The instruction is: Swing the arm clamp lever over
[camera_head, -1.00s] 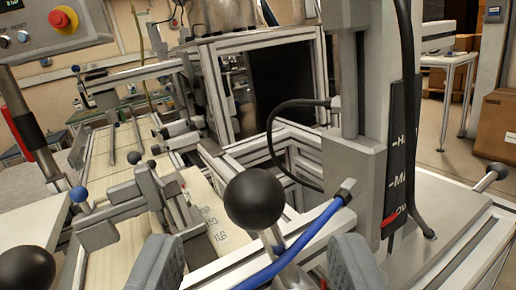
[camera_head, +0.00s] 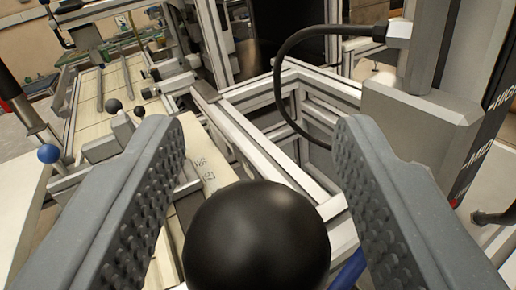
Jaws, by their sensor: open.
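A large black ball knob (camera_head: 256,240) sits low in the middle of the view, very close to the camera. I take it to be the end of the clamp lever; its shaft is hidden below it. My gripper (camera_head: 258,135) is open, with one grey ridged finger on each side of the knob.
An aluminium-profile frame (camera_head: 245,150) lies beyond the knob. A grey column block (camera_head: 415,125) with a black hose (camera_head: 280,75) stands at the right. A blue hose (camera_head: 347,272) runs behind the right finger. A blue ball knob (camera_head: 48,153) is at the left.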

